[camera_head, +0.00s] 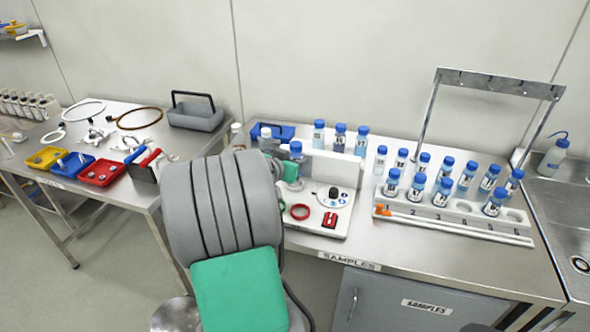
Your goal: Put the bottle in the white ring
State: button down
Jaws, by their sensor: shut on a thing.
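My gripper (288,170) is over the left part of the samples table, mostly hidden behind my grey and green arm. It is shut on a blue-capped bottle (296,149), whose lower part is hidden. The bottle is above or beside a white device, and I cannot tell whether it touches it. No white ring shows clearly on this device; part of it is hidden by my arm. A red ring (300,211) lies on its front. On the left table are a large thin whitish ring (84,102) and a small white ring (53,136).
A white numbered rack (455,224) with several blue-capped bottles stands to the right, under a metal frame (497,82). More bottles (340,137) stand behind the device. Trays and tools cover the left table. A sink (565,200) is at far right.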

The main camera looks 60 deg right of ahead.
jog(key=d+f, duration=0.1)
jog(key=w+d+f, duration=0.1)
jog(key=d+f, duration=0.1)
jog(key=f, duration=0.1)
jog(key=shift+w+p, duration=0.3)
notch_tip(320, 180, down, 3)
jog(key=shift+w+f+p, duration=0.1)
jog(key=shift+f+p, duration=0.1)
jog(key=shift+p, duration=0.4)
jog(key=c, duration=1.2)
grip_release()
